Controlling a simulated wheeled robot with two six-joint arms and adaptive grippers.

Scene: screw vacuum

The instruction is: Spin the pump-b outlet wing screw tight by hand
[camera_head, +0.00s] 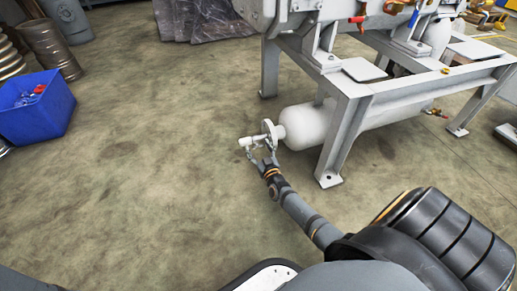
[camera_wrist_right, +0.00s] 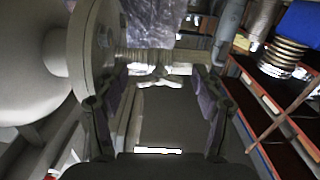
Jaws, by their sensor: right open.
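The pump outlet (camera_head: 269,132) is a pale round flange on the end of a white cylinder (camera_head: 308,126) under the metal frame. A short pale fitting (camera_head: 247,142) stands out to its left. My right gripper (camera_head: 264,152) is at this fitting, just below it in the head view. In the right wrist view its two fingers (camera_wrist_right: 162,85) are spread apart. A small pale winged shape (camera_wrist_right: 158,79), which looks like the wing screw, shows between the fingertips; I cannot tell whether they touch it. The large flange (camera_wrist_right: 96,45) is close beside the left finger. My left gripper is out of view.
The grey machine frame (camera_head: 345,125) stands right of the gripper, with a leg close by. A blue bin (camera_head: 40,112) and brown metal drums (camera_head: 50,48) are at the left. The floor left of the fitting is clear.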

